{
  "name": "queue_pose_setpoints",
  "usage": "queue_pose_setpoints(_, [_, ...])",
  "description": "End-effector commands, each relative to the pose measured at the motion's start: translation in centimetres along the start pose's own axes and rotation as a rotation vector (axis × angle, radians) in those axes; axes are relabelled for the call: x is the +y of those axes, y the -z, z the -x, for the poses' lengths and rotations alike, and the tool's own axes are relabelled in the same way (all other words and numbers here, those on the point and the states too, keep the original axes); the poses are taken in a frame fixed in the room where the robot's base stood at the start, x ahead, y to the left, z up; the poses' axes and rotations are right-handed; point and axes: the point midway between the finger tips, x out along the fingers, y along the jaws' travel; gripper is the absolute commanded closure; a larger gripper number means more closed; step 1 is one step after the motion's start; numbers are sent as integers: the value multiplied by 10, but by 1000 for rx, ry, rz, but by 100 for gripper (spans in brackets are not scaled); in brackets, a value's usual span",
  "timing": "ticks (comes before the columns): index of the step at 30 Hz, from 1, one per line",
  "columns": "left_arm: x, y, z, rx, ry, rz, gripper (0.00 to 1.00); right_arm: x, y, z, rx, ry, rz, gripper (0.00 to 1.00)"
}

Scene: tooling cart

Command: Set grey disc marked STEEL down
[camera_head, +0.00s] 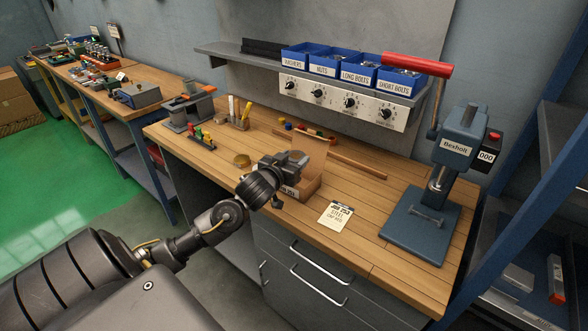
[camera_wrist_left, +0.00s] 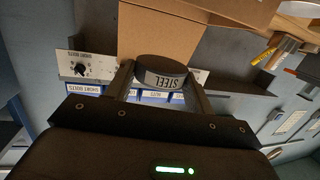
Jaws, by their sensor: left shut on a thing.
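The grey disc marked STEEL (camera_wrist_left: 163,72) shows in the left wrist view between my two fingers, its lettered rim facing the camera. My left gripper (camera_head: 295,160) is shut on it, above the open cardboard box (camera_head: 311,186) on the wooden bench. In the head view I cannot make out the disc, as the gripper hides it. The box's cardboard also shows behind the disc in the left wrist view (camera_wrist_left: 190,22). I cannot tell whether the disc touches the box. My right gripper is in neither view.
A clipboard card (camera_head: 335,215) lies right of the box. A blue press (camera_head: 430,200) with a red handle stands at the right. A knobbed panel (camera_head: 345,100) and blue bins (camera_head: 357,72) are above the bench's back.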

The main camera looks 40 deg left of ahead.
Motion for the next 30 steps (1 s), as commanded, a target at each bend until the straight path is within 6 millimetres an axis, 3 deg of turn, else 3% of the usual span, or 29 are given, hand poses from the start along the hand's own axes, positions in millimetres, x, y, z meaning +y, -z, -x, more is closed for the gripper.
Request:
queue_pose_setpoints(11, [-4, -14, -16, 3, 0, 2, 84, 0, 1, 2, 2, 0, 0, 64])
queue_pose_setpoints(18, [-5, -42, -21, 1, 1, 2, 84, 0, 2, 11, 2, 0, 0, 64])
queue_pose_setpoints(30, [-4, -48, -22, 3, 0, 2, 84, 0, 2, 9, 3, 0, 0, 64])
